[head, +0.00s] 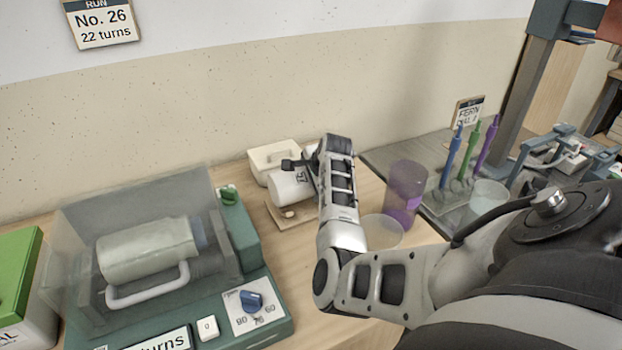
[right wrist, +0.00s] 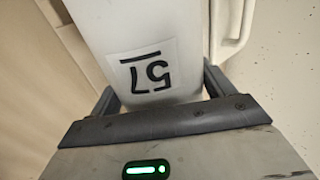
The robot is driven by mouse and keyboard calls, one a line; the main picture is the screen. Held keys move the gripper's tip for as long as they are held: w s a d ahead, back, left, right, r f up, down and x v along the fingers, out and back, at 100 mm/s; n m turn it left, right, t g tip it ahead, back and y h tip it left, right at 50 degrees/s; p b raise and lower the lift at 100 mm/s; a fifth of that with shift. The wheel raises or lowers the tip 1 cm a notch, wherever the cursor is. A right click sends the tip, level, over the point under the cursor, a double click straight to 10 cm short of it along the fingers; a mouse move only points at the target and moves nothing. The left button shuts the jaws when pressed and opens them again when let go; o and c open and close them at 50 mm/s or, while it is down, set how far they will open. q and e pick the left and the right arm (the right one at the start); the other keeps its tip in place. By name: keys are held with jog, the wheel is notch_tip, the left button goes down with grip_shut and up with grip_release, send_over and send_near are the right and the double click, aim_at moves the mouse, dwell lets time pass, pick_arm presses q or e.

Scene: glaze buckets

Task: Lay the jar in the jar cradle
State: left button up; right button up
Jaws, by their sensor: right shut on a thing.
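My right gripper (head: 308,172) is shut on the jar, partly hidden behind my own wrist in the head view. In the right wrist view the jar (right wrist: 135,28) sits between the two fingers of the gripper (right wrist: 162,88), with its label facing the camera. My left gripper is not in view.
A lidded cream box (head: 272,158) stands close behind the jar. A purple cup (head: 405,185), a clear round dish (head: 383,231) and upright coloured tools (head: 470,150) stand at right.

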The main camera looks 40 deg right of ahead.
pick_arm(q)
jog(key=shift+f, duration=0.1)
pick_arm(e)
jog(key=shift+s+a+f, duration=0.25)
jog(key=shift+f, duration=0.4)
jog(key=o, duration=1.2)
jog(key=shift+s+a+f, duration=0.1)
jog(key=shift+f, duration=0.1)
jog(key=shift+s+r, duration=0.1)
jog(key=shift+r, duration=0.2)
pick_arm(q)
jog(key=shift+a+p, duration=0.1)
jog(key=shift+p, duration=0.4)
pick_arm(e)
jog(key=w+r+v, duration=0.1)
jog(key=v, duration=1.5)
jog(key=shift+d, duration=0.3)
jog(key=shift+r, duration=0.1)
